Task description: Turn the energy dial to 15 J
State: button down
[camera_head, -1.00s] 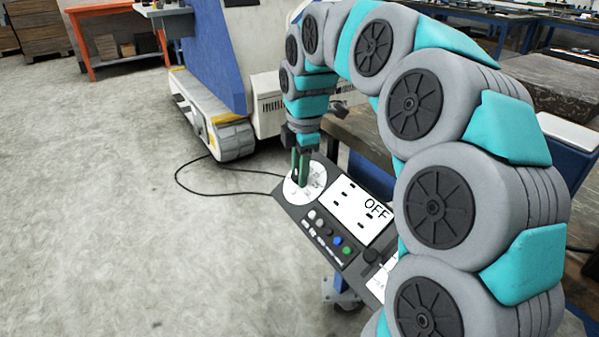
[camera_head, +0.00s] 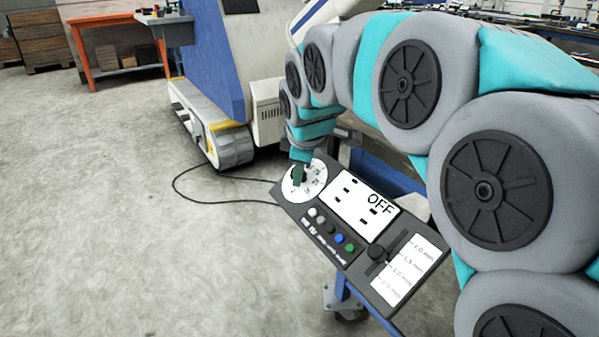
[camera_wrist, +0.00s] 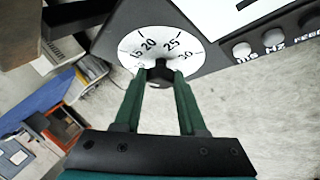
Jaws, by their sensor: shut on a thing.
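The energy dial (camera_head: 318,169) is a white disc with numbers at the upper left end of a dark control panel (camera_head: 318,243). In the wrist view the disc (camera_wrist: 138,40) shows the marks 20, 25 and 30, with a partly covered one left of 20. Its black knob (camera_wrist: 158,74) sits between my green fingertips. My gripper (camera_head: 298,176) is shut on the knob; it also shows in the wrist view (camera_wrist: 160,82). The fingers hide part of the dial, and I cannot tell which number the knob points to.
The panel's display (camera_head: 365,207) reads OFF. Several coloured buttons (camera_head: 331,232) and a slider (camera_head: 377,253) beside a millimetre scale (camera_head: 405,270) lie near it. A black cable (camera_head: 215,202) runs across the floor. A blue and white machine (camera_head: 215,75) stands behind.

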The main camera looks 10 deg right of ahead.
dwell(0.4)
jog(key=shift+c, duration=2.4)
grip_release()
jog(key=shift+r, duration=0.1)
jog(key=v, duration=0.7)
jog(key=shift+s+r, duration=0.25)
